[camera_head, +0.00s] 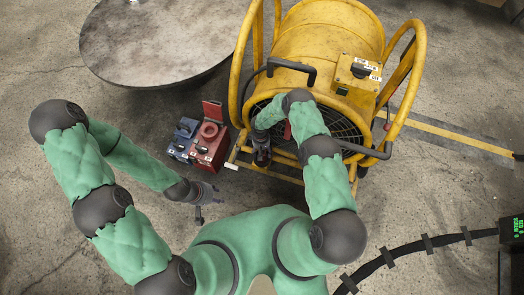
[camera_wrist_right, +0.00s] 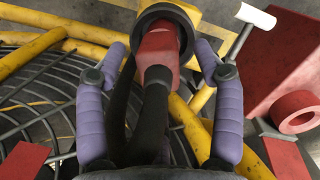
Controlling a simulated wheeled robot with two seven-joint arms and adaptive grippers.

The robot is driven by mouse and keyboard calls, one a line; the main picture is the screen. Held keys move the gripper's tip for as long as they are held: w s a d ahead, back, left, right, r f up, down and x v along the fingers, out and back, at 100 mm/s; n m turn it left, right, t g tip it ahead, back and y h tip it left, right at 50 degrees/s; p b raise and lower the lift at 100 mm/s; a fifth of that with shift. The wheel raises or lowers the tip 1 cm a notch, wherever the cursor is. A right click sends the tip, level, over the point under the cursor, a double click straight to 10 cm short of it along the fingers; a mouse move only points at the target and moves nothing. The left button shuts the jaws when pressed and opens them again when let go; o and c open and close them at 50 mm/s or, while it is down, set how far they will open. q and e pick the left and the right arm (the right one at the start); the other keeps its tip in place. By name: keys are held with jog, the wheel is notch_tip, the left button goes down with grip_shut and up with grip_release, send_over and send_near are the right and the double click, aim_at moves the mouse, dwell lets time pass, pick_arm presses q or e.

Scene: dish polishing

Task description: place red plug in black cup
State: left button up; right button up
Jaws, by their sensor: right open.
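The red plug (camera_wrist_right: 158,50) is in the middle of the right wrist view, with black cable running from it toward the camera. The black cup (camera_wrist_right: 184,28) shows as a dark round rim around the plug's far end. How deep the plug sits in it is hidden. My right gripper (camera_wrist_right: 162,62) is open, its two purple fingers on either side of the plug with gaps visible. In the head view my right gripper (camera_head: 262,156) is at the lower left front of the yellow fan. My left gripper (camera_head: 206,198) hangs apart and empty over the floor, its fingers apart.
The yellow drum fan (camera_head: 325,42) with its tube frame stands close ahead. An open red case (camera_head: 208,148) and a blue case (camera_head: 184,134) stand left of it. A round table (camera_head: 150,45) is at the back left. The floor at right is mostly clear.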

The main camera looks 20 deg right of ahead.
jog(key=shift+r, duration=0.1)
notch_tip(320, 180, up, 12)
jog(key=w+p, duration=0.1)
jog(key=p, duration=0.3)
jog(key=s+d+r+m+t+h, duration=0.1)
jog(key=s+d+r, duration=0.1)
jog(key=s+d, duration=0.15)
jog(key=s+a+r+m+y, duration=0.1)
jog(key=s+a+r, duration=0.2)
jog(key=s, duration=0.3)
jog(key=s+a+r+m+y, duration=0.1)
jog(key=s+a+r+y, duration=0.1)
jog(key=s+r, duration=0.3)
jog(key=s+a+r+m+y, duration=0.2)
jog(key=s+a+r, duration=0.1)
jog(key=s, duration=0.6)
jog(key=shift+s+a+r+t, duration=0.2)
jog(key=shift+a+r+t, duration=0.1)
jog(key=shift+r+t, duration=0.15)
